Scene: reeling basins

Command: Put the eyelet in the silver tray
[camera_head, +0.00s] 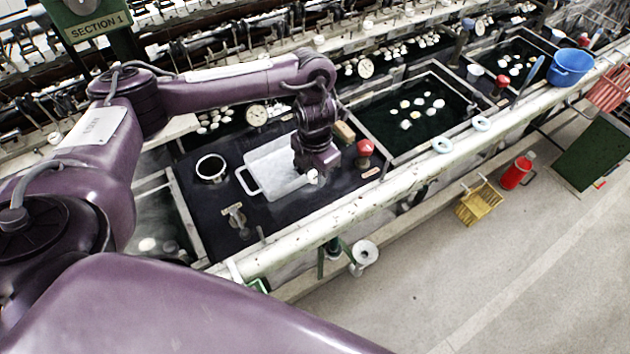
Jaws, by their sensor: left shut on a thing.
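The silver tray (265,168), pale and rectangular with a loop handle at its left end, sits on the dark work surface. My left gripper (312,174) points down at the right part of the tray. It is shut on a small whitish piece, the eyelet (313,178), which shows only in part at the fingertips. The piece appears over or near the tray's right end; its height above the tray cannot be told. The gripper hides part of the tray's right side. My right gripper is not in view.
A round metal pot (211,168) stands left of the tray. A red-topped knob (365,148) and a brown block (343,131) are close on the right. A pale rail (380,187) runs along the front. Basins with floating cocoons (416,112) lie farther right.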

